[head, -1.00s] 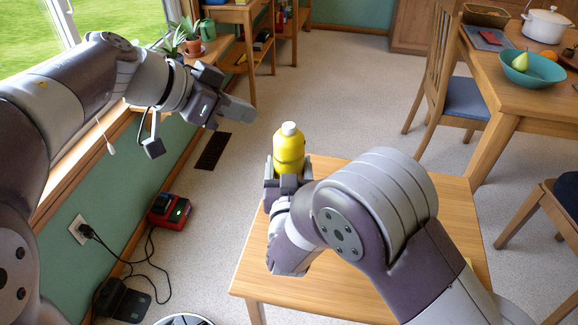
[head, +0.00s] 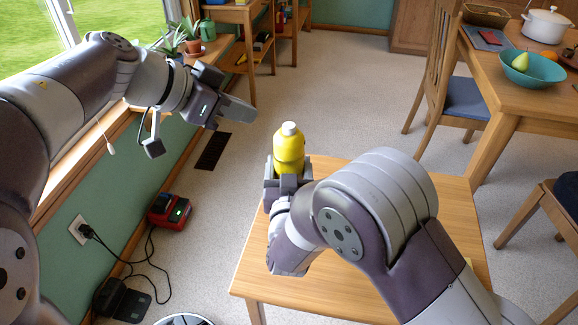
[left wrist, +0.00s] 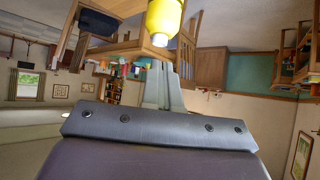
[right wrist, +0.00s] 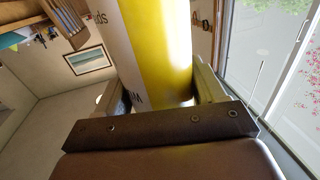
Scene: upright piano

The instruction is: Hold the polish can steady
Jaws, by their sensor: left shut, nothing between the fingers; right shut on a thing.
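The polish can (head: 289,147) is a yellow bottle with a white cap, upright over the far left edge of the small wooden table (head: 360,278) in the head view. My right gripper (head: 288,180) is shut on its lower part. In the right wrist view the can (right wrist: 158,50) fills the space between the fingers, its yellow and white sides showing. My left gripper (head: 238,112) is shut and empty, up and to the left of the can, apart from it. The can (left wrist: 164,18) also shows beyond the left fingertips in the left wrist view. The can's base is hidden by my right gripper.
A window sill with potted plants (head: 187,40) runs along the left wall. A red charger (head: 170,210) with a cable lies on the floor below. A dining table with a teal bowl (head: 532,70) and a chair (head: 440,85) stand at the right. Floor beyond the small table is clear.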

